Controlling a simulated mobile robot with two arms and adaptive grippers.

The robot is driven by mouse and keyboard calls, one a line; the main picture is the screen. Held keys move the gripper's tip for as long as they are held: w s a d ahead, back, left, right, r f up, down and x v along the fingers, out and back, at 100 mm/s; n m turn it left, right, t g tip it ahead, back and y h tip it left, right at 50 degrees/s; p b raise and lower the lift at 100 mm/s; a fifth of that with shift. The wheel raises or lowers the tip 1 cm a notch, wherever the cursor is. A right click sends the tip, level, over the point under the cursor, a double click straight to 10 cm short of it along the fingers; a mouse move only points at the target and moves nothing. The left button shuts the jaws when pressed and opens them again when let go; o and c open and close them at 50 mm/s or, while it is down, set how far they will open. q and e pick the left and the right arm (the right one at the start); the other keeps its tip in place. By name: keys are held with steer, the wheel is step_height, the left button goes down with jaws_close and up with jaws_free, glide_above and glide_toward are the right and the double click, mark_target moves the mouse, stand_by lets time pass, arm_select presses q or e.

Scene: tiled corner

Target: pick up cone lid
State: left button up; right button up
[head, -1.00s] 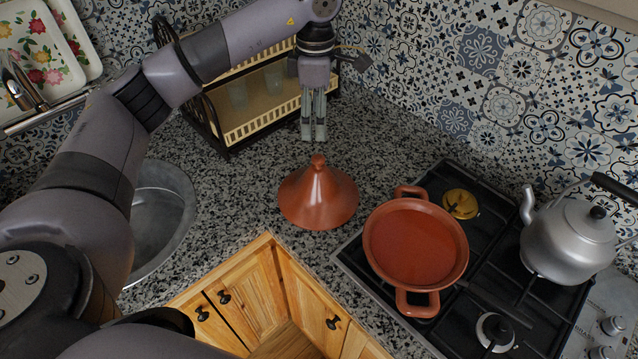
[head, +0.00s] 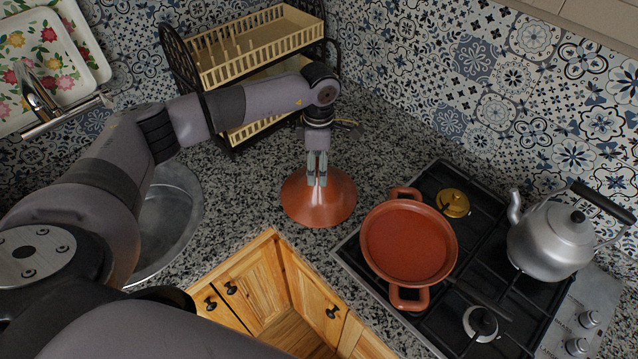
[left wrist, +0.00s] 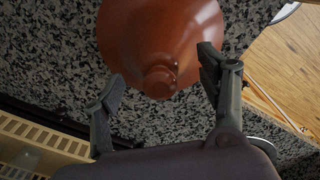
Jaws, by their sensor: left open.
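The cone lid (head: 319,205) is a terracotta cone with a small knob. It stands upright on the granite counter between the sink and the stove. My left gripper (head: 317,182) points down over its top and hides the knob in the head view. In the left wrist view the lid (left wrist: 160,35) and its knob (left wrist: 159,82) show between and just beyond the open fingers of my left gripper (left wrist: 155,85). Nothing is held; I cannot tell whether a finger touches the lid. My right gripper is not in view.
A terracotta pot (head: 408,240) with two handles sits on the gas stove (head: 455,335), right of the lid. A kettle (head: 552,243) stands farther right. A dish rack (head: 262,52) is behind my left arm. The sink (head: 165,215) lies to the left.

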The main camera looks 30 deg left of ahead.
arm_select(q)
steer(key=c, duration=0.9)
steer(key=shift+s+f, duration=0.1)
steer(key=shift+s, duration=0.1)
jaws_close()
